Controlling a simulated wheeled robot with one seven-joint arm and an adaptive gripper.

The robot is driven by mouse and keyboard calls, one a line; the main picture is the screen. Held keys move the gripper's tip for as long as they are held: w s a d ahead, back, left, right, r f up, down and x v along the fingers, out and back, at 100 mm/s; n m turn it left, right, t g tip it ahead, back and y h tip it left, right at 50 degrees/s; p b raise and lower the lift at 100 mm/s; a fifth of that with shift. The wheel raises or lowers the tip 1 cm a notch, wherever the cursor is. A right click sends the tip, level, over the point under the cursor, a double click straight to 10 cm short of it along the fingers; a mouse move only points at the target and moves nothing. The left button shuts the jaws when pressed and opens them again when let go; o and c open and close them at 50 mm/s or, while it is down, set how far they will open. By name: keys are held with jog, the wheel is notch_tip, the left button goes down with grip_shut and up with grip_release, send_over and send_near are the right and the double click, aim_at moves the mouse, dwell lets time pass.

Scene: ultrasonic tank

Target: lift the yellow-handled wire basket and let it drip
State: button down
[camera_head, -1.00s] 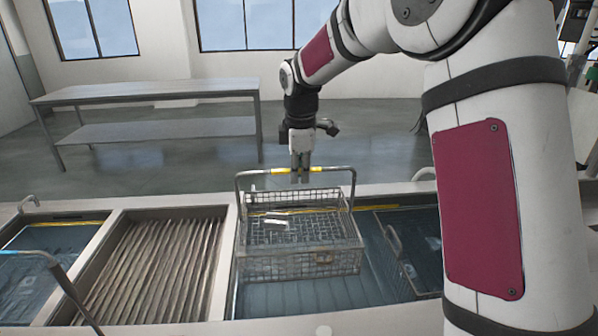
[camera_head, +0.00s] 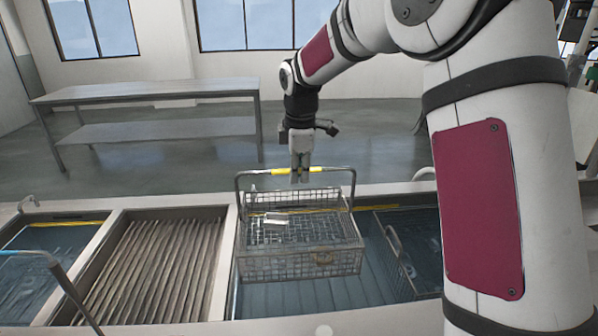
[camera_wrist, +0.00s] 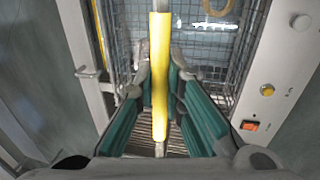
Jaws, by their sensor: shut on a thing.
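The wire basket (camera_head: 300,262) hangs from its arched metal handle over the blue tank bay (camera_head: 300,298) in the head view. It looks level, and its mesh seems to be above the liquid, though its exact height is hard to judge. A small pale metal piece (camera_head: 275,219) shows in the basket. My gripper (camera_head: 298,177) is shut on the yellow handle grip (camera_head: 278,171) near its middle. In the wrist view the yellow grip (camera_wrist: 160,75) runs between the two green-lined fingers (camera_wrist: 162,110), with the basket mesh (camera_wrist: 205,60) beyond.
A ribbed bay (camera_head: 155,262) lies left of the basket. A second basket (camera_head: 405,265) sits in the liquid close on the right. The wrist view shows a panel with an orange switch (camera_wrist: 249,125). An empty metal table (camera_head: 150,92) stands behind.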

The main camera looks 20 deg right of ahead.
jog(key=shift+r, duration=0.15)
jog(key=shift+r+p, duration=1)
jog(key=shift+r, duration=2.55)
